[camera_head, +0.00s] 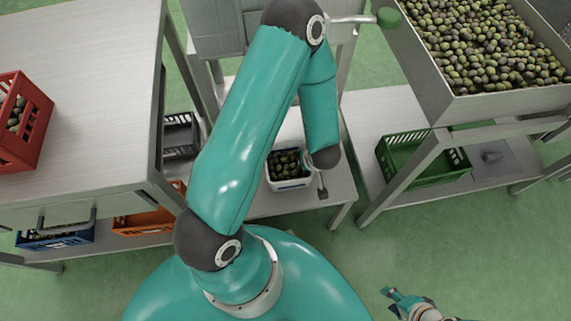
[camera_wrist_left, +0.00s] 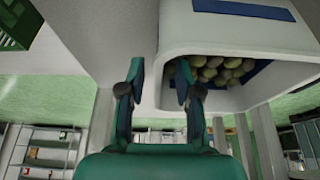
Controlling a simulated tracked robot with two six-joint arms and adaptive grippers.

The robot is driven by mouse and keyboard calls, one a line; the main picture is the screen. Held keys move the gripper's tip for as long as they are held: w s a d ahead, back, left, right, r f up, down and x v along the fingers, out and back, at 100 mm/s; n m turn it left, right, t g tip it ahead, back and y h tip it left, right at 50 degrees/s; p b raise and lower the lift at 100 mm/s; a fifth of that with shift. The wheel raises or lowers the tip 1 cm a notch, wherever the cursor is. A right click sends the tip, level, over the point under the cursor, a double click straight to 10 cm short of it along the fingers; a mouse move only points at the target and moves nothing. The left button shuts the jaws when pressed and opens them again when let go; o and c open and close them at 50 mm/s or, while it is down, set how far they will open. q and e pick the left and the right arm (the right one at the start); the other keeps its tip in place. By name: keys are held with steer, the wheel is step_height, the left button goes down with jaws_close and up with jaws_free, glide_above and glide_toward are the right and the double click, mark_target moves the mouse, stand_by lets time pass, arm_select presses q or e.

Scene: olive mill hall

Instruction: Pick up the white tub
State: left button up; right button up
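The white tub (camera_head: 290,185) holds dark and green olives and stands on a low metal table, partly hidden behind my left arm in the head view. In the left wrist view the white tub (camera_wrist_left: 188,36) fills the upper right, with blue patches and olives inside. My left gripper (camera_wrist_left: 160,84) is open there, its fingers on either side of the tub's near wall, one outside and one over the opening. A gap shows between the outer finger and the wall. In the head view the left fingers are mostly hidden. My right gripper (camera_head: 391,301) is open and empty over the floor at the lower right.
A red crate (camera_head: 30,135) with olives stands on the left table (camera_head: 90,75). Blue (camera_head: 55,238) and orange (camera_head: 140,224) crates sit below. A green crate (camera_head: 440,165) stands on the right lower shelf, beneath a large metal bin (camera_head: 440,95) of olives.

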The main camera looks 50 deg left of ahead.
arm_select(q)
steer(key=x, duration=0.3)
steer(key=b+x, duration=0.1)
steer(key=shift+w+a+f, duration=0.2)
steer(key=shift+w, duration=0.15)
steer(key=shift+o, duration=0.3)
steer(key=shift+r, duration=0.1)
jaws_close()
steer(key=shift+r, duration=0.1)
